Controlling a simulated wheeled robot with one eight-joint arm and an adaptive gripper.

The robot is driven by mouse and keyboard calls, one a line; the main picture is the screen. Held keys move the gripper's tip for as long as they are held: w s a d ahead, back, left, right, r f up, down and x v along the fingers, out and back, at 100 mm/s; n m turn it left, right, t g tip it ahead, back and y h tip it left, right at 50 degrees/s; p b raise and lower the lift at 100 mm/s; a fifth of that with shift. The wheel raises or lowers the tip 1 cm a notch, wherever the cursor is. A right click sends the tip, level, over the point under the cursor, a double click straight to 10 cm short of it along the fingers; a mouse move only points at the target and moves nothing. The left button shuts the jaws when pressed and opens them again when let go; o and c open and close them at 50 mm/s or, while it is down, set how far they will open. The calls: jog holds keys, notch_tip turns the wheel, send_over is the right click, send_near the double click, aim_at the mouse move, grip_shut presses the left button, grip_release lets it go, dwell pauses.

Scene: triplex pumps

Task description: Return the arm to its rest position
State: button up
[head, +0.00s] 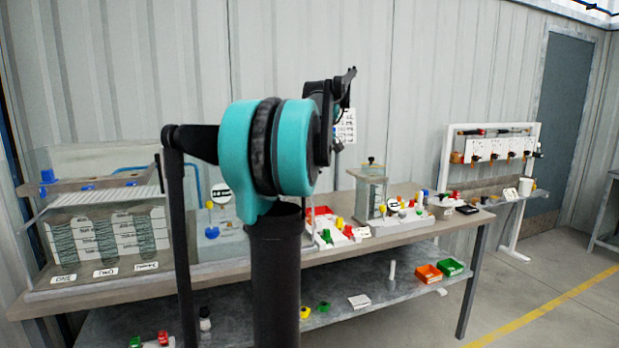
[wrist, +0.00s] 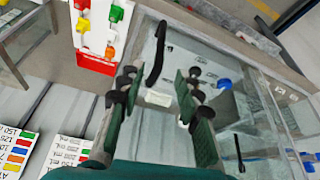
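My arm stands up in front of the bench in the head view, with a teal joint and dark links. My gripper (head: 348,76) is at the far end of the arm, small and partly hidden behind the links, above the bench. In the wrist view my gripper (wrist: 157,88) has its two dark green fingers spread apart with a clear gap. Nothing is held between them. A glass tank lies beyond the fingers, with no visible contact.
A bench (head: 345,242) carries a glass tank (head: 110,235) at left, a smaller glass vessel (head: 370,195) and coloured fittings. Orange (head: 429,274) and green (head: 451,266) bins sit on its lower shelf. A white-framed rack (head: 495,150) stands right. Floor at right is clear.

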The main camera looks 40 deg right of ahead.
dwell(0.4)
jog(key=a+f, duration=1)
jog(key=a, duration=0.2)
jog(key=a+f, duration=1)
jog(key=a, duration=0.3)
jog(key=s+a+f+n, duration=0.1)
jog(key=s+a+f, duration=1.4)
jog(key=s+f, duration=0.2)
jog(key=shift+a+f, duration=0.25)
jog(key=shift+f, duration=0.1)
